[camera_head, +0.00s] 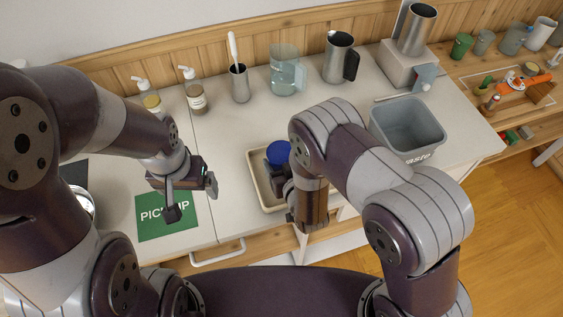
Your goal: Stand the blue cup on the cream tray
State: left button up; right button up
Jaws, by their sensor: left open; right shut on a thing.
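The blue cup (279,152) is at the cream tray (254,168), in the middle of the counter. My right gripper (282,175) is shut on the cup and hides its lower part. I cannot tell whether the cup's base touches the tray. My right arm covers the right side of the tray. My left gripper (192,200) is open and empty, above the green mat (165,218) marked as a pick-up place.
Two pump bottles (194,92), a steel cup with a white-handled tool (239,84), a clear pitcher (286,72) and a steel pitcher (338,60) stand along the back. A grey bin (407,127) is right of the tray. Counter behind the tray is clear.

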jog(key=shift+f+b, duration=0.5)
jog(key=shift+f, duration=0.05)
dwell(0.4)
jog(key=o, duration=1.1)
jog(key=shift+o, duration=0.2)
jog(key=shift+s, duration=0.1)
jog(key=shift+p+v, duration=1.85)
jog(key=shift+v, duration=2.05)
jog(key=shift+r, duration=0.15)
